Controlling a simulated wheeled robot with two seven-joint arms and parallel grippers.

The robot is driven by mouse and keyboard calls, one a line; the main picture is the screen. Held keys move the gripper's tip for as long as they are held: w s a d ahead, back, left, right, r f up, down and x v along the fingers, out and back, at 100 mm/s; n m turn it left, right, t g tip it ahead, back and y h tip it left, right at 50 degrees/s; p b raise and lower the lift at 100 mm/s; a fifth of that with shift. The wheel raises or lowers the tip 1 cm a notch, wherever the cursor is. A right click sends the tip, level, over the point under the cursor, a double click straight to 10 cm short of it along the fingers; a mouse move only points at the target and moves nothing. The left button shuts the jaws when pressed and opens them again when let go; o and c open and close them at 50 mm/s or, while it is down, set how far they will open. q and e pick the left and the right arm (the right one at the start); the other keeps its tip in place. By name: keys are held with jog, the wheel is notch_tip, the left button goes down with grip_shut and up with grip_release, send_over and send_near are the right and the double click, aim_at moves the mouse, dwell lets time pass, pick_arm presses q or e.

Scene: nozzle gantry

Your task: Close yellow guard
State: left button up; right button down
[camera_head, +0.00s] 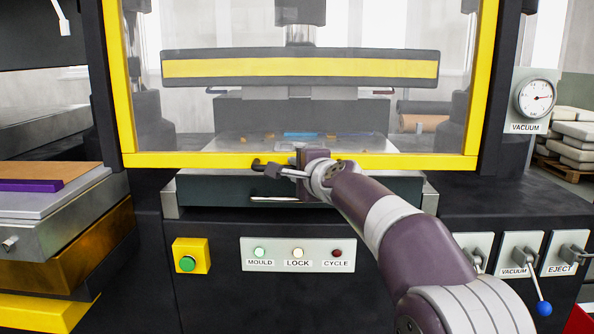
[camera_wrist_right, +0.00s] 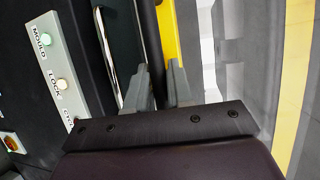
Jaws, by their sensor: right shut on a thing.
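The yellow guard (camera_head: 215,160) is a yellow frame around a clear pane, at the front of the press. Its lower bar crosses the view just above a dark front block (camera_head: 220,192); I cannot tell whether they touch. A black handle (camera_head: 257,163) is fixed on the lower bar, partly hidden by my wrist. My right gripper (camera_head: 268,171) is at this handle. In the right wrist view its two fingers (camera_wrist_right: 160,82) stand on either side of the dark handle bar (camera_wrist_right: 148,40), with the yellow bar (camera_wrist_right: 170,35) beside it. My left gripper is not in view.
A green button on a yellow box (camera_head: 192,256) and a lamp panel (camera_head: 297,254) are below the guard. Levers (camera_head: 515,255) and a vacuum gauge (camera_head: 535,97) are at the right. A tray bench (camera_head: 60,215) stands at the left. A platen (camera_head: 300,68) hangs behind the pane.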

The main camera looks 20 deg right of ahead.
jog(key=shift+f, duration=0.5)
jog(key=c, duration=1.4)
grip_release()
jog(key=o, duration=0.3)
jog(key=shift+r, duration=0.1)
jog(key=shift+r, duration=0.1)
jog(key=shift+s, duration=0.25)
jog(key=b+v, duration=0.1)
jog(key=v, duration=1.1)
